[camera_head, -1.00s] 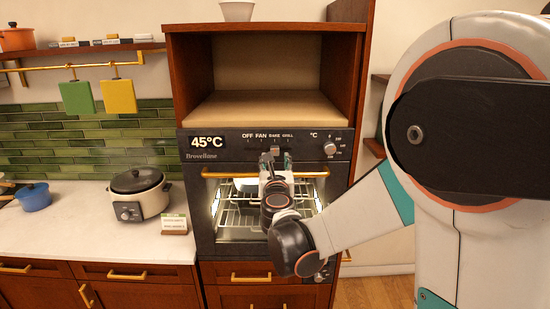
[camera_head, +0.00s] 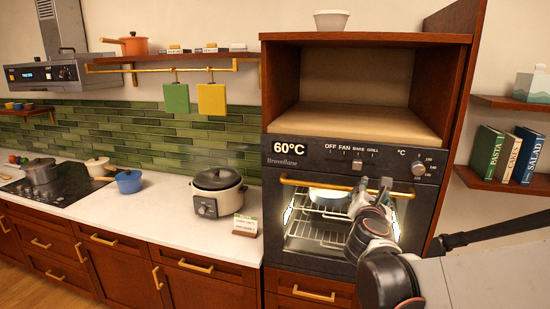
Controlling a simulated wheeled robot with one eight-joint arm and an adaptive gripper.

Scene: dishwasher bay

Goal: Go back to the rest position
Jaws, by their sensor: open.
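My gripper (camera_head: 374,188) is in front of the built-in oven (camera_head: 270,190), close to the right part of its brass handle and just below the control panel. Its fingers are small in the view and point up toward the panel; they look apart, with nothing seen between them. I cannot tell whether it touches the handle. My arm comes in from the right edge. The oven display (camera_head: 291,149) reads 60°C. The oven's inside is lit, with a wire rack (camera_head: 318,233) and a pale bowl (camera_head: 328,195) on it.
An open wooden niche (camera_head: 355,119) lies above the oven. A cream cooker (camera_head: 217,193) and a small card (camera_head: 245,224) stand on the white counter at left. A blue pot (camera_head: 128,181) and a hob (camera_head: 60,184) are farther left. Shelves with books (camera_head: 505,155) are at right.

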